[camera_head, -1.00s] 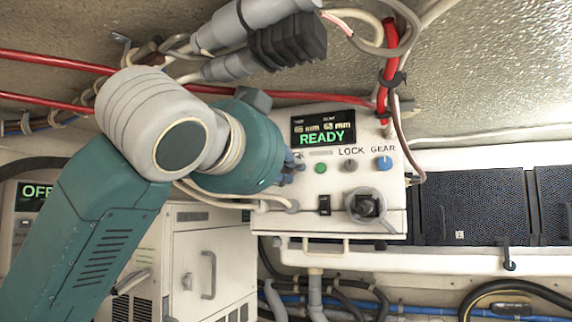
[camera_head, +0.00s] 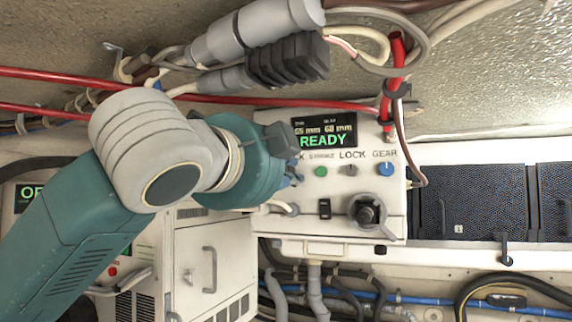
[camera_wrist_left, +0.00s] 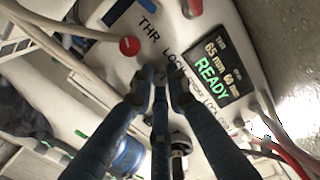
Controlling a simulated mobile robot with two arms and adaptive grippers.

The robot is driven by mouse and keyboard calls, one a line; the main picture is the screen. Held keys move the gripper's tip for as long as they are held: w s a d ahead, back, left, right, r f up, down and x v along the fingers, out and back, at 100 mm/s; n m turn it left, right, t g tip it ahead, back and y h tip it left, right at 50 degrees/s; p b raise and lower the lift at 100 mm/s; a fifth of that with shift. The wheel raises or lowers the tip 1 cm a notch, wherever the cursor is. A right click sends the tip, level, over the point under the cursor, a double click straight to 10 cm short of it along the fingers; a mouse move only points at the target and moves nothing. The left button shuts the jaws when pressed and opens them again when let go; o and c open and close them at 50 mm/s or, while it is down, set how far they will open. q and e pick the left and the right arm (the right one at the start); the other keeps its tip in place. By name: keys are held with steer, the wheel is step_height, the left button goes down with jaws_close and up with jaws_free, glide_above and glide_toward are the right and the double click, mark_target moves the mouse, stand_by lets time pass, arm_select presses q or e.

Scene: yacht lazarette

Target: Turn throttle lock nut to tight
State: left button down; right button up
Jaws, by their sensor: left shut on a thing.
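The white control box (camera_head: 285,222) carries a display (camera_head: 324,129) reading READY, with a row of controls under it. The throttle lock nut itself is hidden by my fingers, below the THR LOCK lettering in the left wrist view. My left gripper (camera_head: 291,181) is at the box's left part, its fingertips against the panel and mostly behind my wrist in the head view. In the left wrist view my left gripper (camera_wrist_left: 160,78) is closed in on a small thing at the panel. My right gripper is not in view.
A green button (camera_head: 320,171), a LOCK knob (camera_head: 351,170), a blue GEAR knob (camera_head: 386,169) and a grey lever (camera_head: 367,210) stand right of my gripper. Thick connectors (camera_head: 250,30) and red cables hang above my wrist. A red knob (camera_wrist_left: 130,46) is close to my fingers.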

arm_select(q)
steer(key=shift+d+m, duration=0.1)
steer(key=shift+m, duration=0.5)
steer(key=shift+f+p, duration=0.2)
steer(key=shift+p, duration=0.1)
steer(key=c, duration=2)
jaws_free()
steer(key=shift+s+r, duration=0.1)
steer(key=shift+s, duration=0.05)
steer(key=v, duration=1.2)
